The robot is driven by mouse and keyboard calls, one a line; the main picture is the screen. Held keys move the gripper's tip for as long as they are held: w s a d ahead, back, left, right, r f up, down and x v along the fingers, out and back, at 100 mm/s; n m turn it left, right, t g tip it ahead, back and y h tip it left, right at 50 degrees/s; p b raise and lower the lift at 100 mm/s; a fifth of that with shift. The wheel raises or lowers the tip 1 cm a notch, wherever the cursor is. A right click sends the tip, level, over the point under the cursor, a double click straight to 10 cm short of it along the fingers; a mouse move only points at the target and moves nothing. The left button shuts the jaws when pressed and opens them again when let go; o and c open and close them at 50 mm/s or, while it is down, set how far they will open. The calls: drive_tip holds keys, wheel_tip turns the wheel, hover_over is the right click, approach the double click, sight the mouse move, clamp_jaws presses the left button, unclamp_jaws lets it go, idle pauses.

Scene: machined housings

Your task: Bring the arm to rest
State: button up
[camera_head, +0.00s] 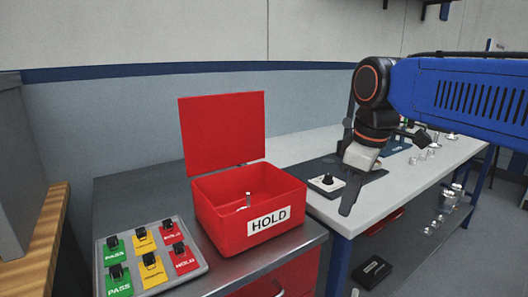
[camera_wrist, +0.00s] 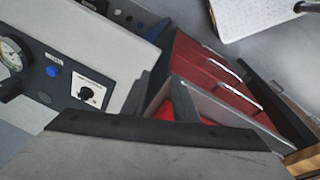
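My blue arm (camera_head: 455,90) reaches in from the right in the head view, bent down at its dark wrist. My gripper (camera_head: 347,188) hangs over the near end of the light workbench (camera_head: 318,208), apart from the red box. In the wrist view my gripper's two dark fingers (camera_wrist: 162,95) stand apart with nothing between them; red drawer fronts (camera_wrist: 205,65) show behind.
An open red HOLD box (camera_head: 225,232) with its lid (camera_head: 222,130) raised holds a small metal part (camera_head: 247,199). A tag tray (camera_head: 200,262) lies left of it. A knob panel (camera_head: 327,184) is close to my gripper. Metal parts (camera_head: 425,153) stand farther along the bench.

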drive_tip(key=s+d+f+m+t, duration=0.1)
drive_tip(key=s+d+f+m, duration=0.4)
drive_tip(key=f, duration=0.4)
drive_tip(key=s+d+f+m+t, duration=0.1)
drive_tip(key=s+d+f+m, duration=0.4)
drive_tip(key=s+f, duration=0.3)
drive_tip(key=shift+d+f+m+h, duration=0.15)
drive_tip(key=shift+f+m+h, duration=0.15)
drive_tip(key=shift+f+m, duration=0.35)
